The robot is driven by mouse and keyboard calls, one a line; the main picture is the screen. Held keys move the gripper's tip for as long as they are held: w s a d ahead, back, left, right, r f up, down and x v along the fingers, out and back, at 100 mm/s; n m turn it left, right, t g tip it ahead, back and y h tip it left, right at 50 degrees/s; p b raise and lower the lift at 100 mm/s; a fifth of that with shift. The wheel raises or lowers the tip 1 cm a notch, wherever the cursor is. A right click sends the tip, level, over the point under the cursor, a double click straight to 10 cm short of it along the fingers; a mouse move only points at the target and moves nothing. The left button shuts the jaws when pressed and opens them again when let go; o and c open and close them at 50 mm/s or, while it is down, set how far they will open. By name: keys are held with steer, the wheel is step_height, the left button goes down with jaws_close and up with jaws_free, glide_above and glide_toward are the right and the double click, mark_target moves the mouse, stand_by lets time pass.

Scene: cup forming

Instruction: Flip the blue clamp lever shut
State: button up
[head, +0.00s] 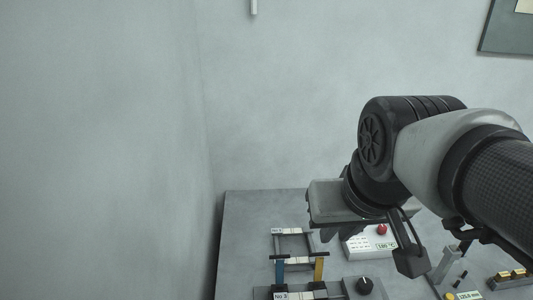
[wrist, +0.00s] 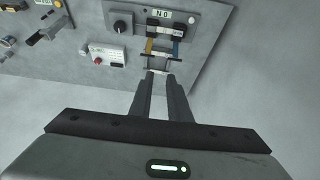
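The blue clamp lever (head: 279,271) stands at the left of a small clamp fixture in the head view, joined to a crossbar at its upper end. It also shows in the wrist view (wrist: 176,48), beyond my fingertips. A yellow lever (head: 319,269) stands beside it on the right. My gripper (head: 337,232) hangs behind and to the right of the levers in the head view. In the wrist view its two fingers (wrist: 160,75) are apart with nothing between them. The fingertips overlap the fixture's dark bars in that view; whether they touch cannot be told.
A white box (head: 368,243) with a red button and a temperature display is right of the fixture. A grey panel with a black knob (head: 365,286) is near the front. Brass-coloured parts (head: 512,275) lie far right. Bare table (head: 245,235) is free at left.

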steer(key=shift+g, duration=0.9)
steer(key=w+a+f+b, duration=0.1)
steer(key=w, duration=0.2)
steer(key=w+f+b, duration=0.2)
steer(key=w, duration=0.2)
steer(key=w+a+f+b, duration=0.1)
steer(key=w+f, duration=0.1)
steer(key=w, duration=0.2)
steer(key=shift+w+a+f+b, duration=0.15)
steer(key=shift+w+a+b, duration=0.05)
steer(key=shift+a+b, duration=0.15)
jaws_close()
steer(key=w+a+f+g+b, duration=0.1)
steer(key=w+a+f+b, duration=0.3)
steer(key=w+f, duration=0.6)
steer(key=shift+w+f+g, duration=0.2)
steer(key=shift+w+g, duration=0.1)
steer(key=shift+w, duration=0.6)
steer(key=b, duration=0.2)
glide_above(280, 269)
steer(key=w, duration=0.3)
step_height(280, 269, down, 12)
steer(key=shift+r, duration=0.25)
steer(key=shift+w, duration=0.1)
